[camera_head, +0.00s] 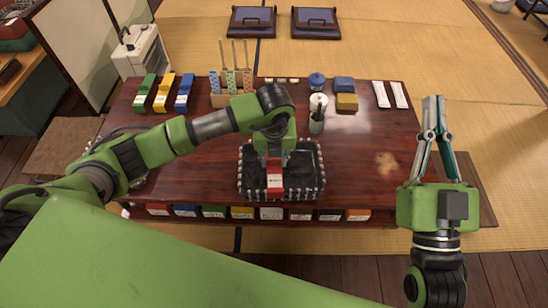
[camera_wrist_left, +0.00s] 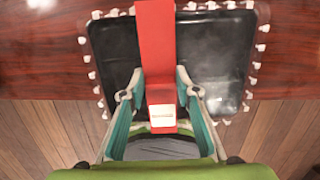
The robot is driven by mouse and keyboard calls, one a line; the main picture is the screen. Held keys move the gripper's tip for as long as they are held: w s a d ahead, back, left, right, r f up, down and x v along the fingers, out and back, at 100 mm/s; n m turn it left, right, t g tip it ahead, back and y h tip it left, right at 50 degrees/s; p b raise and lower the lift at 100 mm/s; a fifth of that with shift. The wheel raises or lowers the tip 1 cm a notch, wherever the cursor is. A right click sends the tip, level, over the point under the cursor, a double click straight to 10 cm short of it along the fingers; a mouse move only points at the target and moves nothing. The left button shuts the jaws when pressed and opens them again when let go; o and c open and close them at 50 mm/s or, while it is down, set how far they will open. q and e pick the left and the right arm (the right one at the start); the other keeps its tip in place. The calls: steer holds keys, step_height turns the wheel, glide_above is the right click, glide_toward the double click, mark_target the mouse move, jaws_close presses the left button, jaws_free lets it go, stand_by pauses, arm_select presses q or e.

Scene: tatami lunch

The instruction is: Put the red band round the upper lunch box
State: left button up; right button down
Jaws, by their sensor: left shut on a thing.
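A red band (camera_wrist_left: 157,45) with a white label runs between the fingers of my left gripper (camera_wrist_left: 159,80) in the left wrist view. My left gripper is shut on it. In the head view the band (camera_head: 274,180) lies along the front middle of a black square item (camera_head: 305,172). The item has a dark, shiny top and small white pegs round its edge, also seen in the left wrist view (camera_wrist_left: 222,55). I cannot tell upper and lower lunch boxes apart here. My right gripper (camera_head: 434,98) is empty, its fingertips together, right of the table.
On the red-brown table (camera_head: 370,180) stand a wooden rack (camera_head: 232,98), a dark cup (camera_head: 317,120), a blue box (camera_head: 344,84), a yellow box (camera_head: 347,102) and white packets (camera_head: 390,94). Coloured boxes (camera_head: 163,92) stand back left. The table's right part is mostly clear.

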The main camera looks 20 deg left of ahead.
stand_by(0.3)
arm_select(q)
steer(key=o, duration=1.4)
steer(key=shift+c, duration=0.2)
